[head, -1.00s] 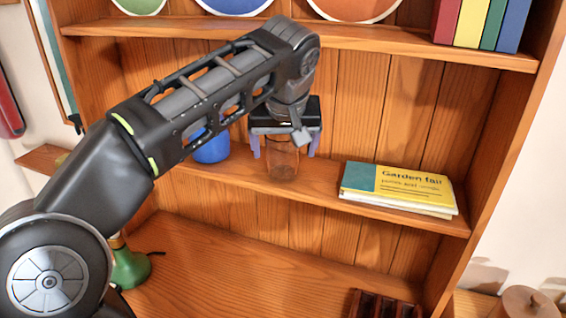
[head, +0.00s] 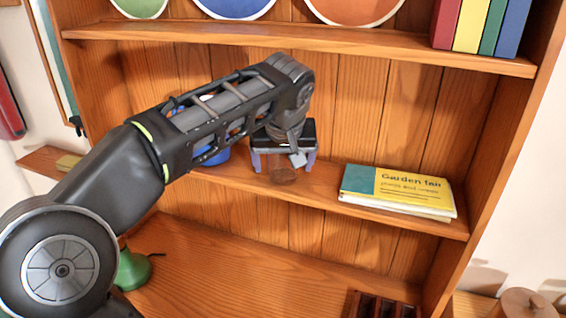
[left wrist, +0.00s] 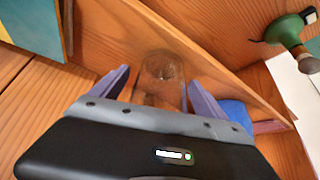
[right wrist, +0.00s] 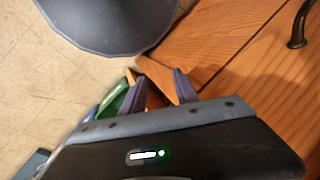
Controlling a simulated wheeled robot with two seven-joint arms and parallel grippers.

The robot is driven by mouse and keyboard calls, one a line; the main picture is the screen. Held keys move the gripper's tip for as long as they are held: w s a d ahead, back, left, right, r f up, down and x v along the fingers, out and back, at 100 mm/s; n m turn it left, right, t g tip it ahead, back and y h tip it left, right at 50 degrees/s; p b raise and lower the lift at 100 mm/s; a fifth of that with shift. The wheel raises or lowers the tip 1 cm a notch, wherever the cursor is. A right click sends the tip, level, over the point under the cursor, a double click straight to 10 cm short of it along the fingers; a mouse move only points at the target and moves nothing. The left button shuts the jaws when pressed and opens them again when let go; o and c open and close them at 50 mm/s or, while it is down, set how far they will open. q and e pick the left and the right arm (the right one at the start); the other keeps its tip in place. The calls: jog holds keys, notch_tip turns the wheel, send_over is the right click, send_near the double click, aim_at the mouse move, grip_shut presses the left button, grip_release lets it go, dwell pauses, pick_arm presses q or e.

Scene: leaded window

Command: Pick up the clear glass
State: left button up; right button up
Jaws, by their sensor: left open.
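The clear glass (head: 283,177) stands on the middle shelf, left of the booklets. My left gripper (head: 284,166) has come down over it, with one finger on each side. In the left wrist view the glass (left wrist: 160,70) stands between the two open fingers, with a gap visible at each side. The gripper body hides the upper part of the glass in the head view. My right gripper (right wrist: 158,85) shows only in the right wrist view; its fingers are apart, and I see nothing held between them.
Yellow and teal booklets (head: 398,190) lie on the same shelf to the right. A blue object (head: 213,156) stands to the left, partly behind my arm. The upper shelf (head: 300,36) is above the gripper. A green object (head: 132,270) stands lower left.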

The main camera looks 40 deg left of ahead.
pick_arm(q)
jog(key=shift+c, duration=0.4)
jog(key=c, duration=1.6)
jog(key=shift+s+r, duration=0.1)
jog(key=shift+r, duration=0.1)
jog(key=shift+r+b, duration=0.25)
jog(key=shift+b, duration=0.15)
notch_tip(320, 180, up, 4)
jog(key=shift+f, duration=0.15)
jog(key=s+d+r+p, duration=0.1)
jog(key=s+d+p, duration=0.1)
jog(key=s, duration=0.7)
jog(key=s+d+r+p, duration=0.1)
jog(key=s+d, duration=0.3)
jog(key=s, duration=0.6)
jog(key=shift+r+p, duration=0.25)
jog(key=shift+p, duration=0.55)
jog(key=shift+w, duration=0.1)
